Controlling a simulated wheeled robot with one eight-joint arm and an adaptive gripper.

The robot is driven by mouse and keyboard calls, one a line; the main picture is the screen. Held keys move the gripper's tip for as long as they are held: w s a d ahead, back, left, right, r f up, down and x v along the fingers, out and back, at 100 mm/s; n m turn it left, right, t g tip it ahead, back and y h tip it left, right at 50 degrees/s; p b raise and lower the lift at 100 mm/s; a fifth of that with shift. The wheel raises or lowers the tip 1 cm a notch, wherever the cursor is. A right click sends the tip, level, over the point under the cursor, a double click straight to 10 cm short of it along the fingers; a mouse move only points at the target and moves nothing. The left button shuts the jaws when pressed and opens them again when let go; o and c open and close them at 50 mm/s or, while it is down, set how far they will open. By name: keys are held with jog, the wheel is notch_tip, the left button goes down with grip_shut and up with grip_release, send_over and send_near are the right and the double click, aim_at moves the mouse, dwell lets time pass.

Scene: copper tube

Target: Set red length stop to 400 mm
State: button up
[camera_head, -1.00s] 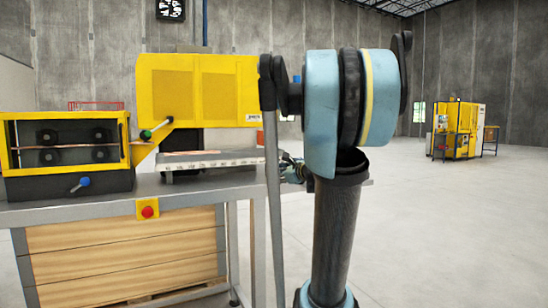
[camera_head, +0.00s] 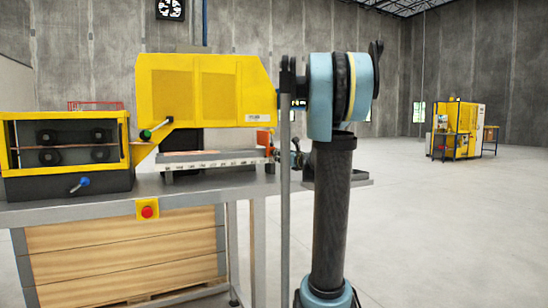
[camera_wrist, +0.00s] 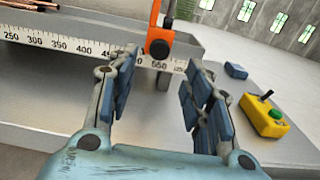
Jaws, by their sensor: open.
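The red length stop (camera_wrist: 154,28) looks orange-red with a black round knob (camera_wrist: 158,48). It stands upright at the ruler (camera_wrist: 60,44), between about the 500 and 550 marks; the exact reading is unclear. The 400 mark lies left of it, close to my left finger. My gripper (camera_wrist: 165,68) is open and empty, its fingers pointing at the stop with the knob between them in the picture; I see no contact. In the head view the stop (camera_head: 264,138) shows at the right end of the ruler, and my gripper (camera_head: 297,158) is beside it, partly hidden.
Copper tubes (camera_wrist: 45,5) lie on the tray behind the ruler. A yellow control box (camera_wrist: 265,115) with a green button and black lever sits right of my fingers, near a small blue block (camera_wrist: 236,71). The yellow machine (camera_head: 200,90) stands left of my arm.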

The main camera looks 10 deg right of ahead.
aim_at(267, 143)
jog(key=x, duration=0.9)
jog(key=shift+w+a, duration=0.1)
jog(key=shift+w, duration=0.25)
grip_shut()
